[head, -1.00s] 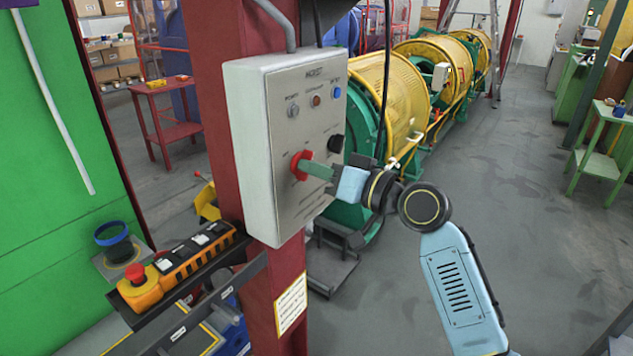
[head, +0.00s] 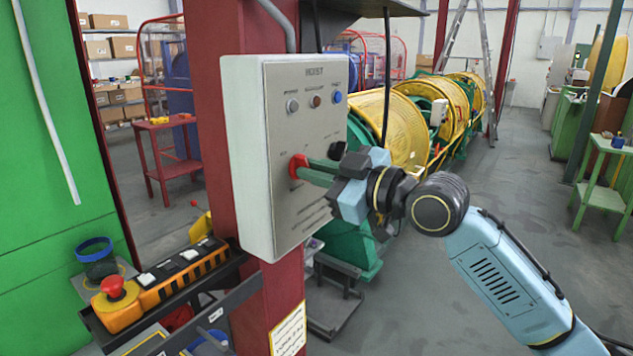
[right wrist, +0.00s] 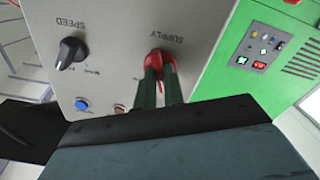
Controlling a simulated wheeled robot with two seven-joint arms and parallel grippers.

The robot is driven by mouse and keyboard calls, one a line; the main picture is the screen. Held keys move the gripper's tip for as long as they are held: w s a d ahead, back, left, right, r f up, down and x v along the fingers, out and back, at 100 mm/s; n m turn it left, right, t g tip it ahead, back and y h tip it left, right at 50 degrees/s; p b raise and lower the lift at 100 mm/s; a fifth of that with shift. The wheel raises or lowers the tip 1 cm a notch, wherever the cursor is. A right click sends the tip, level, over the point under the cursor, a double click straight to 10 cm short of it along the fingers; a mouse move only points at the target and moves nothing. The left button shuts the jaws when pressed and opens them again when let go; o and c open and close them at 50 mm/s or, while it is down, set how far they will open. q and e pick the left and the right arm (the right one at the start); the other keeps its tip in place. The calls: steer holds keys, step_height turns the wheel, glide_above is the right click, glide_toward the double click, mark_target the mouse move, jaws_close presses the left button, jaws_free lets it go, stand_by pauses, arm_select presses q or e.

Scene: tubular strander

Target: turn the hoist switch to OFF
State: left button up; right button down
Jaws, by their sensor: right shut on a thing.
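The hoist control box (head: 258,215) is a light grey box on a red post, with HOIST printed at its top. Its red switch (head: 297,166) sits low on the front face, and in the right wrist view the red switch (right wrist: 158,57) is beside the word SUPPLY. My right gripper (head: 308,171) has its green fingers shut on the red switch, one on each side, as the right wrist view of the gripper (right wrist: 160,75) also shows. The fingers hide part of the switch, and I cannot read its position marks. My left gripper is not in view.
A black SPEED knob (head: 337,150) is close to my right gripper. Indicator lamps (head: 315,100) line the box's top. An orange pendant (head: 160,285) with a red button lies on a shelf at lower left.

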steer(key=n+b, duration=0.1)
steer(key=n, duration=0.2)
steer(key=shift+n, duration=0.5)
steer(key=c, duration=1.5)
jaws_free()
steer(key=b+v, duration=0.1)
steer(key=v, duration=1.2)
steer(key=shift+s, duration=0.2)
steer(key=shift+d, duration=0.15)
